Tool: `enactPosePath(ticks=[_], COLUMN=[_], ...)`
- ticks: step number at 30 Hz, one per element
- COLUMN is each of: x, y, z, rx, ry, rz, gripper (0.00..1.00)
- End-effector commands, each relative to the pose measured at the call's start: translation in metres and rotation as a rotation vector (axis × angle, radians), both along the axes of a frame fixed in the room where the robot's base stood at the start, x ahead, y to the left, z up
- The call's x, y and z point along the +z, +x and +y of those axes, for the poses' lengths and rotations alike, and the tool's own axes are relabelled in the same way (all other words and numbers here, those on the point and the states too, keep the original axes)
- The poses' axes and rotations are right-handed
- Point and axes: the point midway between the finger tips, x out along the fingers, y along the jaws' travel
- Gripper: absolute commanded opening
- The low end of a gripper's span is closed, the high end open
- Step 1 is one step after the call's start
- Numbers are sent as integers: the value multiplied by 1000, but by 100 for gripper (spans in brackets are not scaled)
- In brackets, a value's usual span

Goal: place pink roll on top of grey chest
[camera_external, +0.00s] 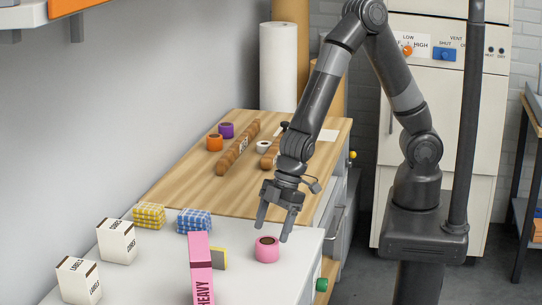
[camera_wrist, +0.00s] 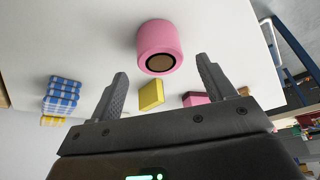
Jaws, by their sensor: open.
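The pink roll (camera_external: 267,249) sits on a white countertop (camera_external: 225,262), near its right edge. It shows in the wrist view (camera_wrist: 160,48) as a pink cylinder with a dark ring and brown core. My gripper (camera_external: 273,225) is open and empty, fingers down, just above and behind the roll in the external view. In the wrist view the roll appears beyond the gap between the fingertips (camera_wrist: 162,68), not touching them. No separate grey chest is clear; grey drawer fronts (camera_external: 335,210) show beneath the wooden top, partly hidden by the arm.
Blue checked (camera_external: 194,221) and yellow checked (camera_external: 149,215) bundles and two white label boxes (camera_external: 117,241) stand further left. The wooden top (camera_external: 185,185) holds small rolls and brown rods.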

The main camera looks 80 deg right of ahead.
Motion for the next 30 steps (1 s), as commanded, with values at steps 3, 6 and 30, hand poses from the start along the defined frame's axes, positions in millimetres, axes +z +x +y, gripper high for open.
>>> enactPosePath(ticks=[3,6,30], x=[14,25,66], y=[-2,-4,-16], z=[-6,-9,-23], rx=[-2,-4,1], ry=[0,1,-2], rz=[-3,-2,1], gripper=[75,75,75])
